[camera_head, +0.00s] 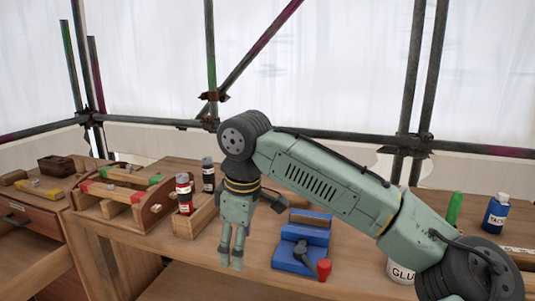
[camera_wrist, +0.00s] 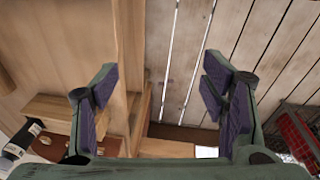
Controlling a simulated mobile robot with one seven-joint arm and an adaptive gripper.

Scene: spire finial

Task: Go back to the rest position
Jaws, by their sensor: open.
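My gripper (camera_head: 231,258) hangs down at the front edge of the wooden workbench (camera_head: 262,240) in the head view. In the wrist view my gripper (camera_wrist: 160,105) has its two purple-padded fingers wide apart with nothing between them. Beneath it the wrist view shows wooden bench parts and floor planks (camera_wrist: 230,40). My arm reaches in from the lower right and bends down at the elbow-like joint above the bench.
A blue vise-like device (camera_head: 298,250) with a red knob stands right of my gripper. A wooden box with bottles (camera_head: 184,195) and a wooden tote (camera_head: 120,200) stand to the left. A glue tub (camera_head: 401,272) and blue bottle (camera_head: 495,213) stand right. Scaffold poles (camera_head: 211,60) rise behind.

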